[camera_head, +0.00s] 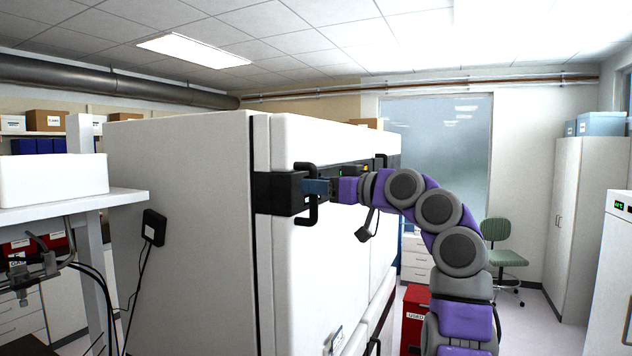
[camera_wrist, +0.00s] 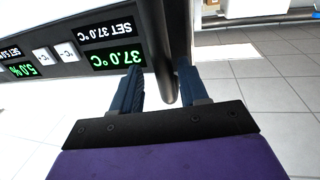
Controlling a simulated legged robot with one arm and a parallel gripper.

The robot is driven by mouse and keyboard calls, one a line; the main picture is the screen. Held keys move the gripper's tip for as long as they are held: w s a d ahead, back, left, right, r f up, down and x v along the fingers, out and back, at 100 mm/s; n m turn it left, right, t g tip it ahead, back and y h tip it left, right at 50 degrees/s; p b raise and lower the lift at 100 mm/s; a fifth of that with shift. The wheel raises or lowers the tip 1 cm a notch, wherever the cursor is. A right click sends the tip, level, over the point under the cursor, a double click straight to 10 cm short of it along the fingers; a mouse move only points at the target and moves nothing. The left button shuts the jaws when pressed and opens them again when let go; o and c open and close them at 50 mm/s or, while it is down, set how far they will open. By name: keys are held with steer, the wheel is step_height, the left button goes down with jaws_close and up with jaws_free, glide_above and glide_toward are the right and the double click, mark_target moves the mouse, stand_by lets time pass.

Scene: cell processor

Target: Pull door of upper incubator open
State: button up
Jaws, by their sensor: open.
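The upper incubator (camera_head: 180,220) is a large white box at the left and centre of the head view. Its white door (camera_head: 335,255) faces right, and I see no clear gap at its near edge. The black door handle (camera_head: 313,205) stands out from a black block (camera_head: 275,193). In the wrist view the handle bar (camera_wrist: 155,40) runs between the blue fingers of my gripper (camera_wrist: 160,75). My gripper (camera_head: 316,187) is open around the bar. Whether either finger touches the bar cannot be told.
A display panel (camera_wrist: 70,45) reads 37.0 °C beside the handle. A shelf with a white box (camera_head: 55,180) stands at the left. A red bin (camera_head: 414,318) is on the floor behind my arm. A green chair (camera_head: 503,240) and cabinet (camera_head: 580,220) stand at the back right.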

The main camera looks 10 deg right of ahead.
steer(key=shift+w+a, duration=0.45)
steer(key=shift+a, duration=0.4)
steer(key=shift+d, duration=0.3)
steer(key=c, duration=0.4)
steer(key=shift+s+a, duration=0.1)
jaws_close()
